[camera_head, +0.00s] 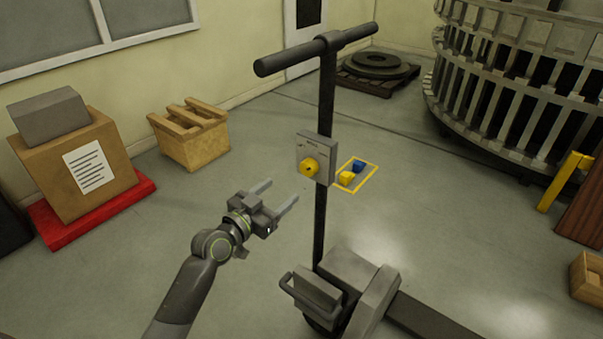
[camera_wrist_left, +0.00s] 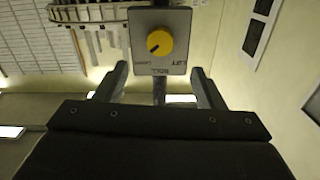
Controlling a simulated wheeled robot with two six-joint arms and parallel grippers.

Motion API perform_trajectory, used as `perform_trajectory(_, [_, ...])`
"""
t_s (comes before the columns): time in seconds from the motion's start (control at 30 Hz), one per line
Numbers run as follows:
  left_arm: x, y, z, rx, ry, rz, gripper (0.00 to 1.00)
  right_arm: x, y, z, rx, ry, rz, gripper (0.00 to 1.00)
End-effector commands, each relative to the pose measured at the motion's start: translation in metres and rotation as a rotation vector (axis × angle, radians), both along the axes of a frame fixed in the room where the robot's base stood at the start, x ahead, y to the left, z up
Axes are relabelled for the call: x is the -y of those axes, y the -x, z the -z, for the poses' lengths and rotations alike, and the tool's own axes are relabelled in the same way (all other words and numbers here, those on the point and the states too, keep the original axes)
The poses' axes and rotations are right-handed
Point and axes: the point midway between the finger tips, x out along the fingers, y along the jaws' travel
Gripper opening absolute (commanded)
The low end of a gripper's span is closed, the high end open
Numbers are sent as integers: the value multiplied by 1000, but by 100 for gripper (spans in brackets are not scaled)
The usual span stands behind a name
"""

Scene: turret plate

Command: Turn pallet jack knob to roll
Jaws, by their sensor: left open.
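The pallet jack (camera_head: 352,283) stands upright with a black T-handle (camera_head: 315,50) on a dark column. A grey plate (camera_head: 316,147) on the column carries a round yellow knob (camera_head: 309,167). The left wrist view shows the knob (camera_wrist_left: 159,43) and its dark pointer mark, with the words "LIFT", "ROLL" and "Lower" on the plate (camera_wrist_left: 177,65) appearing upside down. My left gripper (camera_head: 275,194) is open and empty, in front of the knob, lower and to its left, apart from it. Its two fingers (camera_wrist_left: 158,80) frame the plate from below. My right gripper is not seen.
A yellow-outlined floor square (camera_head: 371,185) with blue and yellow blocks lies behind the column. A cardboard box (camera_head: 75,160) on a red base (camera_head: 100,213) and a wooden crate (camera_head: 192,145) stand left. A large ribbed metal ring (camera_head: 520,85) stands right. The floor around the jack is mostly clear.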

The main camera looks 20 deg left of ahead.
Motion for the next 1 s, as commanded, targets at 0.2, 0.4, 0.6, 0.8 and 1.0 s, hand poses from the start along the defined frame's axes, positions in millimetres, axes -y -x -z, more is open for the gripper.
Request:
perform_trajectory(0.2, [16, -44, -1, 1, 3, 1, 63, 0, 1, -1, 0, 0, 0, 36])
perform_trajectory(0.4, [26, -73, 0, -1, 2, 1, 63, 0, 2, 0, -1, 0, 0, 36])
perform_trajectory(0.6, [32, -89, 0, 0, 1, 0, 63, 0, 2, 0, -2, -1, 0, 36])
perform_trajectory(0.8, [33, -92, 0, 0, 1, 0, 63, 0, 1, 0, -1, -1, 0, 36])
perform_trajectory(1.0, [33, -92, 0, 0, 1, 0, 58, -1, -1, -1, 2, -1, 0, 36])
